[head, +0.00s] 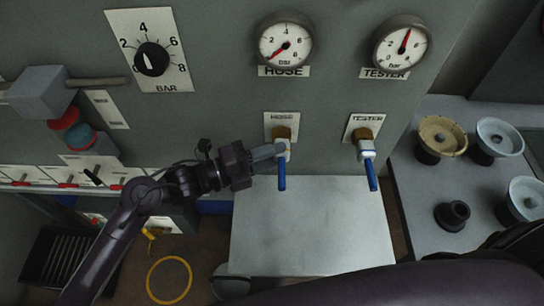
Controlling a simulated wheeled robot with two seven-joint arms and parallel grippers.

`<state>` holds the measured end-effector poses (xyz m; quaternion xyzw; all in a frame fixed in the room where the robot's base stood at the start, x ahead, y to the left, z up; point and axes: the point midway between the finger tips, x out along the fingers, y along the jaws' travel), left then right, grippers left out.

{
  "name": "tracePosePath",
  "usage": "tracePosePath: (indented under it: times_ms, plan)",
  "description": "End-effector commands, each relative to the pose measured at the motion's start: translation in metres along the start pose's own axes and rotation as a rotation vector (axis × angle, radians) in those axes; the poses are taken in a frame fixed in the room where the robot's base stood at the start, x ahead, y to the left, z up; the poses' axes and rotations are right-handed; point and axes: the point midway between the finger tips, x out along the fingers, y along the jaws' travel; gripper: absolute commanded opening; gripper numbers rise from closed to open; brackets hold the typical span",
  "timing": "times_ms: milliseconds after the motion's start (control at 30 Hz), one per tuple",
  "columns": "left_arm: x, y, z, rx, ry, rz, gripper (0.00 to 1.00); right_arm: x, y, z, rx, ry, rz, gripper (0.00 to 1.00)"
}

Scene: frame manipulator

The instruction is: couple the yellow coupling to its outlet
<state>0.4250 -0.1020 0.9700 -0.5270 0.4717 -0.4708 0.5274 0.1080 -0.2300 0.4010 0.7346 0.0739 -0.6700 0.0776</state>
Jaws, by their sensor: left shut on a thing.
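The exact contact is partly hidden by the fingers. My right gripper is out of view.
A yellow hose (168,280) lies coiled on the floor. A bare grey table (308,232) is below the outlets. Gauges and a BAR knob (151,59) are above.

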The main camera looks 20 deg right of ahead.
Motion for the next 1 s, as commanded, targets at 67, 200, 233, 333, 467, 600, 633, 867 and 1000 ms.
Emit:
tracePosePath:
  times_ms: [67,200,233,333,467,600,633,867,1000]
  plan:
    - [0.001,0.0,0.001,0.001,0.0,-0.001,0.32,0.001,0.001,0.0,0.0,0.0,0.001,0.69]
    - [0.001,-0.001,0.001,0.001,-0.001,-0.001,0.5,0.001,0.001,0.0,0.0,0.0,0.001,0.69]
    - [0.001,-0.001,0.001,0.001,-0.001,-0.001,0.54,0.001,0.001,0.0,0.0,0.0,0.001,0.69]
    - [0.001,0.0,0.001,0.001,0.0,0.0,0.56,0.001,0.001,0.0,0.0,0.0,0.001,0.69]
    - [0.0,0.0,0.001,0.0,0.0,0.001,0.56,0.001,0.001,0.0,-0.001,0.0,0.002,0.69]
    - [-0.006,0.002,0.002,0.001,-0.002,0.002,0.56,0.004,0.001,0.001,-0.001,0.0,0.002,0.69]
    - [-0.009,0.003,0.002,0.001,-0.002,0.002,0.56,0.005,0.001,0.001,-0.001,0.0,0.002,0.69]
    - [-0.049,0.004,0.001,0.002,-0.002,0.004,0.56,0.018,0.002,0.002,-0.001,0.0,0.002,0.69]
    - [-0.068,0.003,0.002,0.001,-0.002,0.002,0.56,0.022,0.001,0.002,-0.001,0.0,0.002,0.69]
